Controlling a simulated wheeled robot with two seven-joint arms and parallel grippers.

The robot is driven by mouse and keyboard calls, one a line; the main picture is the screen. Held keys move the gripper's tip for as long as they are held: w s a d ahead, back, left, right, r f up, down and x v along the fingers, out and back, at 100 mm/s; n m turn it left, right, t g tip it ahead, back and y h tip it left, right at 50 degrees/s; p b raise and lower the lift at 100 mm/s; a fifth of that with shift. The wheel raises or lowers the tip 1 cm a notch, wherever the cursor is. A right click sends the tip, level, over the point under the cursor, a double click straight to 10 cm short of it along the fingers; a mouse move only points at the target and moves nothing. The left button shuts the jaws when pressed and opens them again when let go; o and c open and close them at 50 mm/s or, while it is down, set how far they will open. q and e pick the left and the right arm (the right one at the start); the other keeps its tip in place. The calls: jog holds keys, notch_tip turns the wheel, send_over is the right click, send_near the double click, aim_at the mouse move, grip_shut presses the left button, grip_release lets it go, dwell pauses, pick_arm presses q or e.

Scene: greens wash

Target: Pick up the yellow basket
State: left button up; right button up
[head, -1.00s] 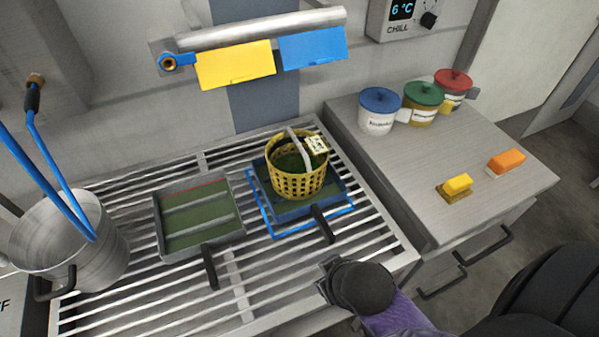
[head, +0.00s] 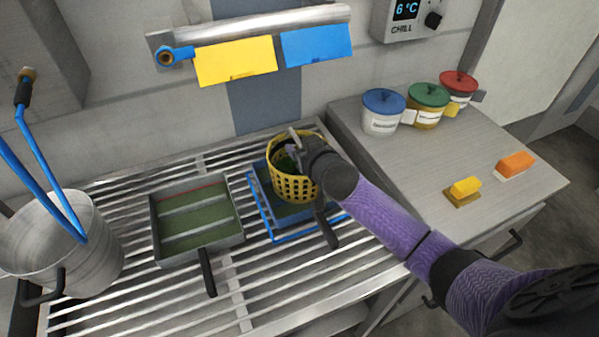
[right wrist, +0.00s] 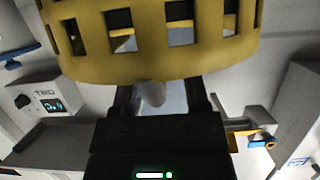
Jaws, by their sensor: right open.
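The yellow basket (head: 289,186) stands in the blue-rimmed tray on the slatted rack, with something dark green inside and a pale handle arching over it. My right gripper (head: 296,150) is at the basket's upper right side, covering part of its rim and handle. In the right wrist view the basket wall (right wrist: 155,45) fills the top, just beyond the open fingers (right wrist: 160,97). A pale grey piece, perhaps the handle, shows between the fingers; contact cannot be told. My left gripper is not in view.
A grey tray (head: 153,228) with a black handle sits left of the basket. A metal bucket (head: 95,250) with blue tubes stands far left. Lidded tubs (head: 381,122) and yellow and orange blocks (head: 515,164) are on the right counter, with bare surface between.

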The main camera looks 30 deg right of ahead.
grip_shut()
dwell(1.4)
